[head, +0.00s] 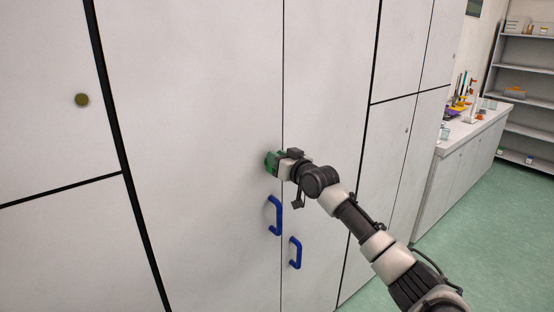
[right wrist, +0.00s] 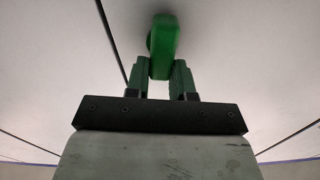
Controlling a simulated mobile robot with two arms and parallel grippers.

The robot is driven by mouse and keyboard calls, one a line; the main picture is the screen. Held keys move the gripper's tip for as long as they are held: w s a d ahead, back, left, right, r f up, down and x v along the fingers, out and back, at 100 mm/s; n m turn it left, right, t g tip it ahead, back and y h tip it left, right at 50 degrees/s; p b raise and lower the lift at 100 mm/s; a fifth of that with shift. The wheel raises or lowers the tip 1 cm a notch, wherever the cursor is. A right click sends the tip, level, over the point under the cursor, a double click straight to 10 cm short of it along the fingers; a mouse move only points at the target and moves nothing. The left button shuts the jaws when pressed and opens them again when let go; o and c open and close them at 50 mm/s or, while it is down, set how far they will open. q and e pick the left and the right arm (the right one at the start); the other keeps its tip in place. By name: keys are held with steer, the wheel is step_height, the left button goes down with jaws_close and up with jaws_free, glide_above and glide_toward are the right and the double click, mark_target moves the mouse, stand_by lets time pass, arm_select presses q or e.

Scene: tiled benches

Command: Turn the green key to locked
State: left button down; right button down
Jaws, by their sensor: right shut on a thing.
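The green key (right wrist: 164,45) sticks out of the white cabinet door in the right wrist view, its flat head between the fingertips. In the head view the key is mostly hidden by my right gripper (head: 274,163), and I cannot separate its green from the fingers. My right gripper, also in the right wrist view (right wrist: 162,72), has green fingers and is shut on the key, close to the door. The key's turn angle is hard to tell. My left gripper is not in view.
Two blue handles (head: 275,215) (head: 295,253) sit below the key, one on each side of the door seam. A bench (head: 470,130) with small items and grey shelves (head: 525,80) stand at the right. Green floor (head: 490,215) is clear there.

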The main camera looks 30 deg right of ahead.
steer(key=shift+w+d+f+m+p, duration=0.1)
steer(key=shift+d+f+m+p, duration=0.35)
steer(key=shift+m, duration=2.2)
steer(key=shift+s+d+f+m+p, duration=0.1)
steer(key=shift+d+f+m+p, duration=0.35)
steer(key=shift+m, duration=2.25)
steer(key=shift+w+d+f+m+p, duration=0.15)
steer(key=shift+m+p, duration=0.55)
steer(key=shift+m, duration=1.95)
steer(key=shift+a, duration=0.1)
steer(key=c, duration=1)
jaws_free()
steer(key=shift+o, duration=0.2)
steer(key=s+b, duration=0.2)
steer(key=s, duration=0.9)
steer(key=shift+d, duration=0.45)
